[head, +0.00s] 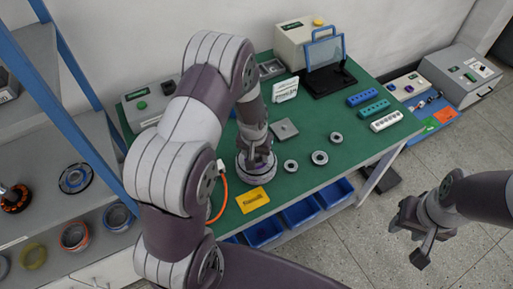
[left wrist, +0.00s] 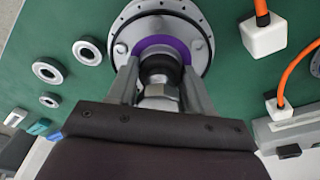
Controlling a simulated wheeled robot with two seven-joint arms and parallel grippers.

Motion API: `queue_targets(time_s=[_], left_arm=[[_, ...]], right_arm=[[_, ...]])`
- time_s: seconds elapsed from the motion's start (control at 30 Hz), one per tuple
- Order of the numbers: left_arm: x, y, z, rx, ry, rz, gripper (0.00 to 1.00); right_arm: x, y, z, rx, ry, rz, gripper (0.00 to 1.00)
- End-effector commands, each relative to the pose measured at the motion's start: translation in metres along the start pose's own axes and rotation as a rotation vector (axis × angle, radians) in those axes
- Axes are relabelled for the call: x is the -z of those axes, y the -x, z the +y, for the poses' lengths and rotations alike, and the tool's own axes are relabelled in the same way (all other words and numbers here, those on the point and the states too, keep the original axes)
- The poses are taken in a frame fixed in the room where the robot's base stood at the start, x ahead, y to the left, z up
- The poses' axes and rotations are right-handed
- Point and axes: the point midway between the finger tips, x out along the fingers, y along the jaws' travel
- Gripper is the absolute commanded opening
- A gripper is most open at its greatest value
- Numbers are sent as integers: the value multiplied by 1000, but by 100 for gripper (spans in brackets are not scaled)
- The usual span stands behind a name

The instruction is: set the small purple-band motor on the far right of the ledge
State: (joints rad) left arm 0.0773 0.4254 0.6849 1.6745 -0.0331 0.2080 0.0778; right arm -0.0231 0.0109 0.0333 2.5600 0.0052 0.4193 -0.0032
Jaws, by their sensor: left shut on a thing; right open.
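The purple-band motor (head: 257,170) is at the green table's left part, below my left gripper (head: 255,151). In the left wrist view the motor is a grey flanged disc (left wrist: 197,62) with a purple ring around a dark hub. The fingers of my left gripper (left wrist: 158,82) are shut on its middle. I cannot tell whether the motor touches the table. My right gripper (head: 413,232) is open and empty over the floor, right of the table. Which surface is the ledge is not clear; a grey shelf (head: 40,190) with several ringed motors stands at the left.
Bearing rings (head: 320,158) and a grey square plate (head: 284,130) lie on the green table (head: 300,185). A yellow card (head: 255,200) and orange cable (head: 221,200) are near its front edge. Blue bins (head: 300,212) sit below. A blue post (head: 75,125) stands between shelf and table.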

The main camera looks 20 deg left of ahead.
Motion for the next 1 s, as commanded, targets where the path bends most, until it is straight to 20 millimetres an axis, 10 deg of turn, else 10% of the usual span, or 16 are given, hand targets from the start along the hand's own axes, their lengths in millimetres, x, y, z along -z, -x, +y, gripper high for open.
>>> queue_targets(time_s=[0.27, 0.3, 0.37, 0.77, 1.0], left_arm=[[1, -2, 0, 0, 0, 5, 0], [0, -3, 0, 0, 0, 0, 60], [0, -2, 0, 0, 0, 0, 76], [1, 8, 0, 0, 0, 2, 76], [1, 62, 0, 0, 0, 6, 76]], right_arm=[[0, -2, 0, 0, 0, 0, 43], [0, -2, 0, 0, 0, 0, 43], [0, -2, 0, 0, 0, 0, 43], [0, 0, 0, 0, 0, 0, 43], [0, -3, 0, 0, 0, 0, 43]])
